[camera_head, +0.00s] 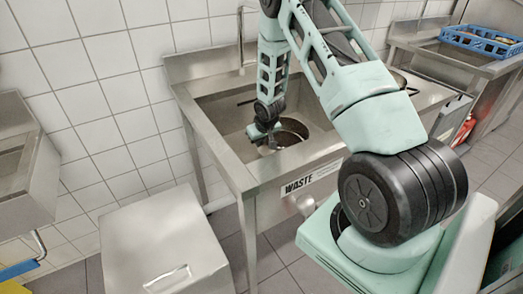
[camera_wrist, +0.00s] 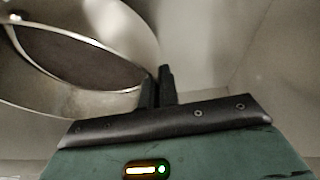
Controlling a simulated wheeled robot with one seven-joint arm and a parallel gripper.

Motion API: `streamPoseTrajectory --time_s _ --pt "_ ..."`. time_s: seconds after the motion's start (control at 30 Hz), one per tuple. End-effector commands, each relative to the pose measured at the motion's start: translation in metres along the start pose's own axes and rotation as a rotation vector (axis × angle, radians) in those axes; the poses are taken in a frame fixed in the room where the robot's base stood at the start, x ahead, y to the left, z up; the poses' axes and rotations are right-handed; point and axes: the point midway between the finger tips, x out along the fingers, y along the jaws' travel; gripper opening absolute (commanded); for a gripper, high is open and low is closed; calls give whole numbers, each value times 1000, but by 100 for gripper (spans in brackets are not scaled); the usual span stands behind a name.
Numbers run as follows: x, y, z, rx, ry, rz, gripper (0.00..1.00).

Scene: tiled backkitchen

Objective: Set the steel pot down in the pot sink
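The steel pot (camera_head: 294,130) is a round metal pot with a dark inside, within the basin of the steel sink (camera_head: 222,108) labelled WASTE. My gripper (camera_head: 268,141) reaches down into the basin at the pot's near left side. In the wrist view the pot (camera_wrist: 112,22) fills the upper left, and its rim runs to my two fingers (camera_wrist: 157,88). The fingers are close together and look shut on the rim. Part of the pot is hidden by my gripper. I cannot tell whether its base touches the basin floor.
A faucet (camera_head: 241,40) stands at the sink's back edge. A steel lidded bin (camera_head: 150,235) is at front left, and another basin (camera_head: 28,165) is on the left wall. A blue crate (camera_head: 482,40) sits at the far right sink.

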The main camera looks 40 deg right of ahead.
Motion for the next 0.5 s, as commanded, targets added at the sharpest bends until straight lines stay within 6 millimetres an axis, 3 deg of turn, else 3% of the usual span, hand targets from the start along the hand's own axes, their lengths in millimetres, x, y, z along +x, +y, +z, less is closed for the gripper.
streamPoseTrajectory --time_s 0.3,0.5 --pt "35 -2 14 -2 0 1 0" --pt "37 -2 15 -1 1 1 0"
